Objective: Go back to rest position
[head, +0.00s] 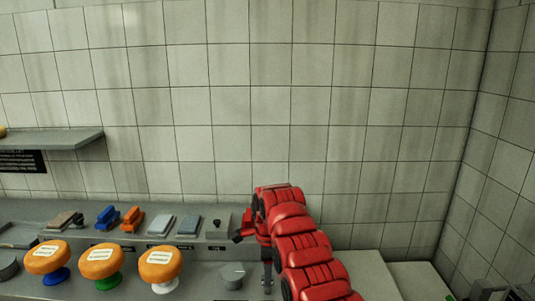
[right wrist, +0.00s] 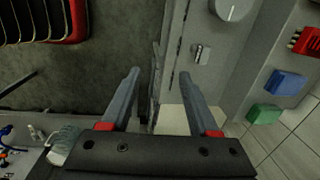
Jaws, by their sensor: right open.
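My right arm, red, reaches in from the bottom right of the head view. Its gripper (head: 265,268) hangs in front of the grey ledge, partly hidden by the arm. In the right wrist view the gripper (right wrist: 160,80) has its two grey fingers wide apart, with nothing between them. My left gripper is not in view.
A raised grey ledge (head: 190,246) carries a blue block (head: 107,216), an orange block (head: 132,219) and grey pads (head: 187,224). A grey round knob (head: 232,275) sits left of my gripper. A wall shelf (head: 60,140) is at left. The tiled wall stands behind.

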